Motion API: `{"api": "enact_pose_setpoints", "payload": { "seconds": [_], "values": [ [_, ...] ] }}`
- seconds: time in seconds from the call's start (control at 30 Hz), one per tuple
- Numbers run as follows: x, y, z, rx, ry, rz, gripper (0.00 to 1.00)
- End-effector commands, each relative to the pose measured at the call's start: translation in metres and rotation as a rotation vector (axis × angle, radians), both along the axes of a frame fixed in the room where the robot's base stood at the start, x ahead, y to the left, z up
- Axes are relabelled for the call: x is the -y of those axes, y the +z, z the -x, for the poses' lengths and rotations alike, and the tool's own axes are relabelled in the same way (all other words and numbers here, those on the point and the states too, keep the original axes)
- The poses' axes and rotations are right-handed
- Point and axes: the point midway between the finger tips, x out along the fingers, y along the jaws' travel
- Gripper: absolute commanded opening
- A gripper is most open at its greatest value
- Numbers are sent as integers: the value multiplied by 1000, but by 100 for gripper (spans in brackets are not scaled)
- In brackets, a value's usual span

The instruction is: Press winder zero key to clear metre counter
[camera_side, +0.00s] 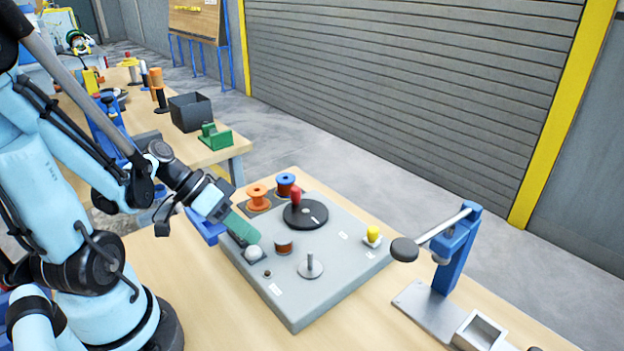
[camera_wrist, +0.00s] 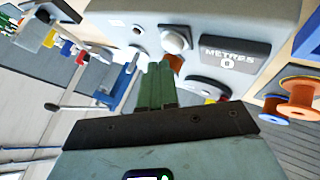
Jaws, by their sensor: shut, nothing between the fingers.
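The winder is a grey box (camera_side: 330,285) on the wooden bench. A round white key (camera_side: 253,253) sits near its left edge; no readable label shows which key is the zero key. The white key also shows in the wrist view (camera_wrist: 176,40), beside a dark counter display (camera_wrist: 235,50) that reads METRES 0. My gripper (camera_side: 255,239) has green fingers, shut and empty. Their tips are just above and behind the white key in the side view; I cannot tell whether they touch it. The fingers (camera_wrist: 158,68) point toward the key in the wrist view. The counter is hidden by my gripper in the side view.
Orange (camera_side: 257,198) and blue (camera_side: 285,184) spools stand behind. A blue stand (camera_side: 455,250) with a lever is at right.

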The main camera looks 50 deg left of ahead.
Motion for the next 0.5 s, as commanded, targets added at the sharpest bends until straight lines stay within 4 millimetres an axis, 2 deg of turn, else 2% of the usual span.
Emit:
{"api": "enact_pose_setpoints", "payload": {
  "seconds": [0.33,0.5],
  "values": [
    [0,1,0,1,1,0,0],
    [0,12,0,1,1,0,0]
  ]
}}
